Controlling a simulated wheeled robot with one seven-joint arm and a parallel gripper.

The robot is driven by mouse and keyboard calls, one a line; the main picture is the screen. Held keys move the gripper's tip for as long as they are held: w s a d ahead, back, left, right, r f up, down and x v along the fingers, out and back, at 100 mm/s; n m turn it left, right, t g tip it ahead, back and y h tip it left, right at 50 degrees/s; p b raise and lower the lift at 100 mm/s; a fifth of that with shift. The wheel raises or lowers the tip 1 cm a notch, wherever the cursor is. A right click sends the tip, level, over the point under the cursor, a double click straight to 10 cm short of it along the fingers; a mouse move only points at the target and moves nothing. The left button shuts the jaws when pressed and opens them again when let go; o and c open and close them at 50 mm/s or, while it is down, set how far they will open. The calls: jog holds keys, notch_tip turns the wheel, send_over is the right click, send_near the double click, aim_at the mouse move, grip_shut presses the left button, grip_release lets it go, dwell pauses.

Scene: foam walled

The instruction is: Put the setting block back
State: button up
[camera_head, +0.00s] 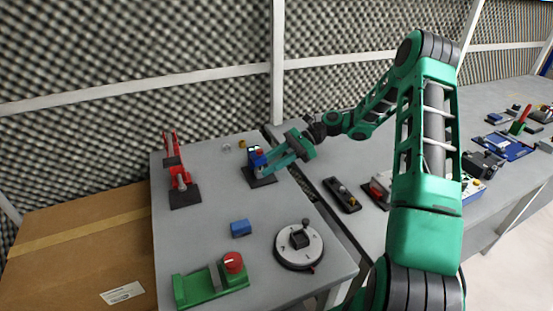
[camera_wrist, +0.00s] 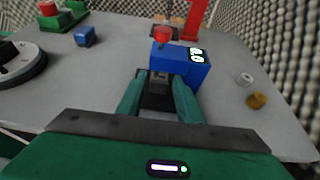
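A small plain blue block (camera_head: 240,228) lies alone on the grey table; it also shows in the wrist view (camera_wrist: 84,36). I cannot tell whether it is the setting block. A blue gauge (camera_head: 257,158) with a red top stands on a dark base at the back; its display reads 0.0 in the wrist view (camera_wrist: 182,65). My gripper (camera_head: 266,169) is low in front of it. In the wrist view my gripper (camera_wrist: 158,80) has its green fingers apart, on either side of a grey and dark part below the gauge. I see no clear contact there.
A red stand (camera_head: 180,180) is left of the gauge. A round dial (camera_head: 299,245) and a green fixture with a red knob (camera_head: 211,281) are near the front. Two small round pieces (camera_wrist: 250,89) lie beside the gauge. The table's middle is mostly clear.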

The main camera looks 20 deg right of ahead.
jog(key=shift+a+f, duration=0.25)
jog(key=shift+a, duration=0.4)
grip_shut()
jog(key=shift+s, duration=0.15)
